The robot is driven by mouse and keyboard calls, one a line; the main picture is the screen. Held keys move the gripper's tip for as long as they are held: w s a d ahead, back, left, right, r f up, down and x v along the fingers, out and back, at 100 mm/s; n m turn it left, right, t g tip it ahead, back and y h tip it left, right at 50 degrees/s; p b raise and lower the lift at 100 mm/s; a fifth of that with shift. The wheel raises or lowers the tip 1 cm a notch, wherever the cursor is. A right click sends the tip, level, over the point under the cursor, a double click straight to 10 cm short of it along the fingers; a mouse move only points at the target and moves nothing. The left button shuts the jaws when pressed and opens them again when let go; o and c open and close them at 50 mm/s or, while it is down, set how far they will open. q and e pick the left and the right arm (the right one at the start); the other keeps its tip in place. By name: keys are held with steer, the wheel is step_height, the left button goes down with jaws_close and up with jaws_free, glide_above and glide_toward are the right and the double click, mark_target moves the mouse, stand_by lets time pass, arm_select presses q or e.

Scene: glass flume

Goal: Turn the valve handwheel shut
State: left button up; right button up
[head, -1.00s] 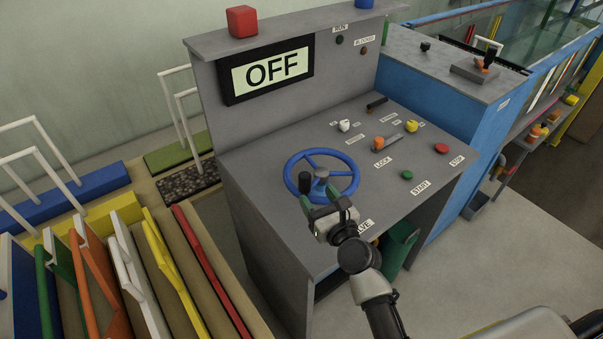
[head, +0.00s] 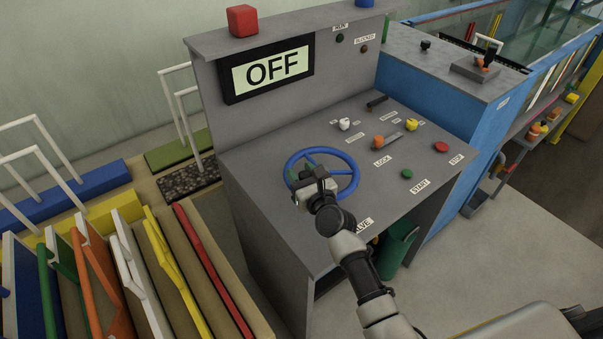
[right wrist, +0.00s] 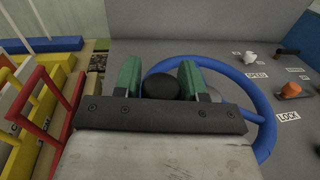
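The blue valve handwheel (head: 354,184) lies on the sloping grey console top, in front of the OFF display. In the right wrist view its blue rim (right wrist: 262,112) curves away to the right. My right gripper (head: 309,180) is over the left near part of the wheel. In the right wrist view its green finger pads (right wrist: 160,78) sit on either side of the wheel's black knob (right wrist: 161,86) and appear to touch it. The knob's lower part is hidden by the gripper, and the hub is largely covered in the head view. My left gripper is not in view.
To the wheel's right are a white knob (head: 345,125), an orange lever (head: 379,142), a green START button (head: 407,174) and a red STOP button (head: 441,147). The display (head: 267,70) reads OFF. Coloured panels with handles stand at the left.

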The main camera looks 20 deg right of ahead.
mark_target(340, 178)
jaws_close()
steer(key=shift+s+d+f+n+y+b, duration=0.2)
steer(key=shift+n+y+b, duration=0.2)
steer(key=shift+y+b, duration=0.25)
steer(key=s+d+n+g+y+b, duration=0.1)
steer(key=n+y+b, duration=0.1)
steer(key=b, duration=0.1)
steer(key=s+d+n+g+y+b, duration=0.1)
steer(key=n+g+y+b, duration=0.1)
steer(key=y+b, duration=0.1)
steer(key=d+n+g+y+b, duration=0.2)
steer(key=y+b, duration=0.1)
steer(key=shift+s+f+y, duration=0.1)
steer(key=shift+s+y, duration=0.15)
steer(key=shift+s, duration=0.15)
steer(key=shift+s+d+n+g+y+b, duration=0.15)
steer(key=shift+d+n+g+y+b, duration=0.45)
steer(key=shift+n+g+y, duration=0.45)
steer(key=shift+s+d+r+n+g+y, duration=0.1)
steer(key=shift+d+r+n+g+y, duration=0.1)
steer(key=shift+d+n+g, duration=0.3)
steer(key=shift+d+r+n+g+y, duration=0.15)
steer(key=shift+n+g, duration=0.1)
steer(key=shift+g, duration=0.4)
steer(key=shift+d+f+p, duration=0.1)
steer(key=shift+d+p, duration=0.45)
steer(key=shift+d, duration=0.3)
steer(key=shift+o, duration=2)
jaws_free()
steer(key=shift+d, duration=0.15)
